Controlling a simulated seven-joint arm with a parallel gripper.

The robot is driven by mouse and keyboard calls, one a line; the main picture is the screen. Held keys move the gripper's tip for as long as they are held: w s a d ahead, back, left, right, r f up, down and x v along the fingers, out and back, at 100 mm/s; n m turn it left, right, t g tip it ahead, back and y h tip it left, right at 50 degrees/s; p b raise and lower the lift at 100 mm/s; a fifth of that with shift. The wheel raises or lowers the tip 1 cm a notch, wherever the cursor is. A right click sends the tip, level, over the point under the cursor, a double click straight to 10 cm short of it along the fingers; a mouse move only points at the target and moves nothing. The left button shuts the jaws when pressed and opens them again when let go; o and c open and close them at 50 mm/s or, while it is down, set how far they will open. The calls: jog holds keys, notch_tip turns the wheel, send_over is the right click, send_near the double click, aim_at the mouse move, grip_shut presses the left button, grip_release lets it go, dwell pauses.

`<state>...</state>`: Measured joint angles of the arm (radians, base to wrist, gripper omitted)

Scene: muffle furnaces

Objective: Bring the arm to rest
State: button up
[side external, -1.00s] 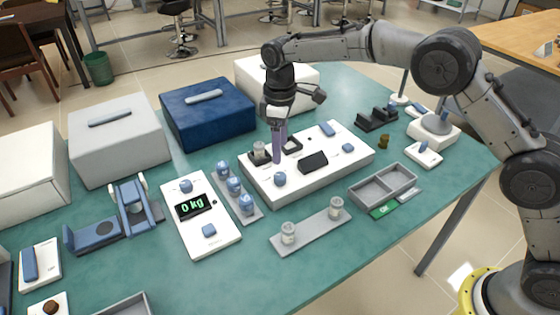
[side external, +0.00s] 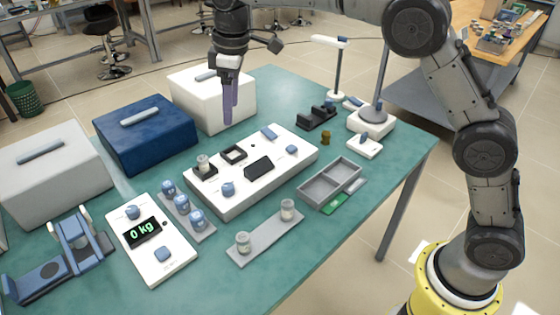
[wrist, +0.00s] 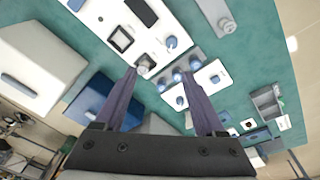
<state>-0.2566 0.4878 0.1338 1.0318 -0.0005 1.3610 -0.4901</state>
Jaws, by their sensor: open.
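My gripper (side external: 228,112) hangs above the back left part of the white control panel (side external: 290,176) in the side external view, pointing down. Its two purple fingers are apart in the wrist view (wrist: 160,90), with nothing between them. A small glass jar (side external: 203,163) stands in a dark square holder on the panel's left end, below the fingers and apart from them. An empty dark square holder (side external: 233,153) sits next to it. The furnaces stand behind: white (side external: 228,105), dark blue (side external: 150,140) and grey (side external: 60,185).
Blue-lidded jars (side external: 182,203) stand on a strip beside the scale (side external: 165,262), which reads 0 kg. A grey strip (side external: 266,238) holds two jars at the front. A divided grey tray (side external: 332,185) lies to the right. A lamp (side external: 338,70) stands at the back right.

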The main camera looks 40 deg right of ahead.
jog(key=s+d+r+m+t, duration=0.2)
jog(key=s+d+r, duration=0.35)
jog(key=s, duration=0.35)
jog(key=s+d+r+m+t, duration=0.1)
jog(key=s+d+r, duration=0.45)
jog(key=s, duration=0.35)
jog(key=s+d+f+m, duration=0.1)
jog(key=s+f+m, duration=0.1)
jog(key=s+f, duration=0.4)
jog(key=s+d+f+m+t, duration=0.1)
jog(key=s+f+m, duration=0.2)
jog(key=s+f, duration=0.3)
jog(key=s, duration=0.5)
jog(key=shift+s+d+m, duration=0.3)
